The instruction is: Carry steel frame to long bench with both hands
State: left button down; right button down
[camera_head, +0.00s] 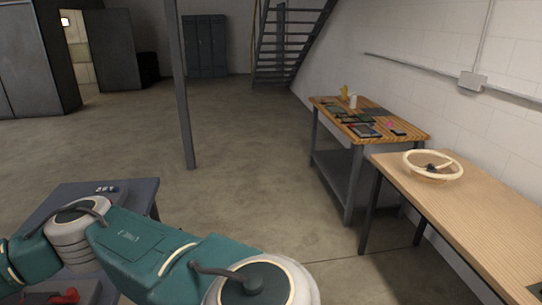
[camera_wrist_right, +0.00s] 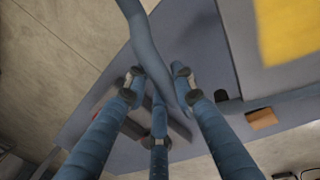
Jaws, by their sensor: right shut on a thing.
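In the right wrist view my right gripper (camera_wrist_right: 159,84) has its blue fingers closed around a blue-grey bar (camera_wrist_right: 143,40), which looks like part of the steel frame. The bar runs from the top edge down between the fingertips; the rest of the frame is not clearly seen. In the head view neither gripper shows, and the frame cannot be made out. A long light-wood bench (camera_head: 465,212), probably the long bench, stands along the right wall, with a round cream ring-like object (camera_head: 433,166) on its far end.
A dark blue-grey table (camera_head: 140,191) stands at the lower left, partly behind my teal arm. A second wooden bench (camera_head: 418,129) with small items adjoins the long bench. A grey post (camera_head: 182,90) rises mid-left. The floor between is open.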

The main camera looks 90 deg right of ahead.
aim_at(493, 229)
jog(key=k+l+z, duration=0.1)
jog(key=l+z, duration=0.25)
jog(key=z, duration=0.15)
jog(key=l+z, duration=0.8)
jog(key=z, duration=0.15)
jog(key=l+z, duration=0.45)
jog(key=i+l+z, duration=0.2)
jog(key=z, duration=0.3)
jog(key=i+l+z, duration=0.15)
jog(key=z, duration=0.3)
jog(key=i+z, duration=0.5)
jog(key=z, duration=0.35)
jog(key=i+z, duration=0.25)
jog(key=z, duration=0.2)
jog(key=i+j+z, duration=0.15)
jog(key=z, duration=0.25)
jog(key=i+j+z, duration=0.25)
jog(key=z, duration=0.2)
jog(key=i+j+z, duration=0.1)
jog(key=j+z, duration=0.2)
jog(key=z, duration=0.15)
